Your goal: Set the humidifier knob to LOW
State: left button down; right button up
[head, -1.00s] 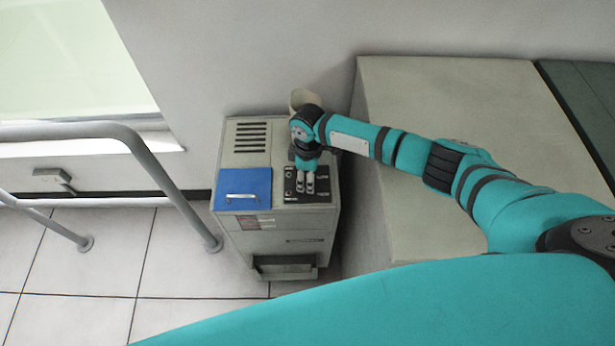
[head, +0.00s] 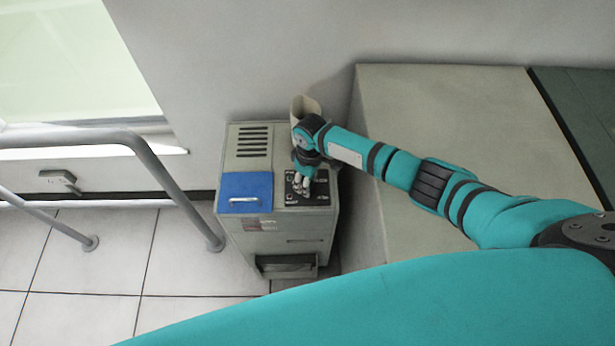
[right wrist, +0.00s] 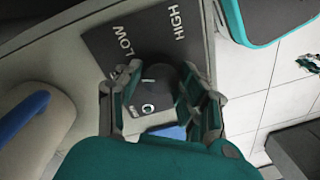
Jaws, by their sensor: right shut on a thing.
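The humidifier is a grey floor cabinet (head: 285,235) with a black control panel (head: 318,199) on its top right. In the right wrist view the panel (right wrist: 98,40) carries the words LOW and HIGH. My right gripper (head: 302,187) is down at the panel. In the right wrist view its fingers (right wrist: 160,82) are shut on a dark round knob (right wrist: 158,74), one finger on each side. A short pale mark shows on the knob, but I cannot tell which setting it points to. The fingers hide part of the knob. My left gripper is not in view.
A blue lid (head: 258,185) with a handle lies left of the panel. A cream container (head: 305,104) stands behind my right wrist. A large pale box (head: 440,90) stands to the right. A grey rail (head: 165,180) is at the left over tiled floor.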

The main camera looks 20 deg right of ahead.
jog(key=m+p, duration=0.2)
jog(key=m, duration=0.1)
jog(key=shift+s+r+m, duration=0.1)
jog(key=shift+r+m, duration=0.05)
jog(key=shift+m, duration=0.25)
jog(key=shift+m+t+p, duration=0.3)
jog(key=shift+m+p, duration=0.95)
jog(key=shift+m, duration=0.45)
jog(key=o, duration=1.2)
jog(key=shift+c, duration=0.2)
notch_tip(320, 180, up, 12)
jog(key=shift+d, duration=0.45)
jog(key=shift+f, duration=0.2)
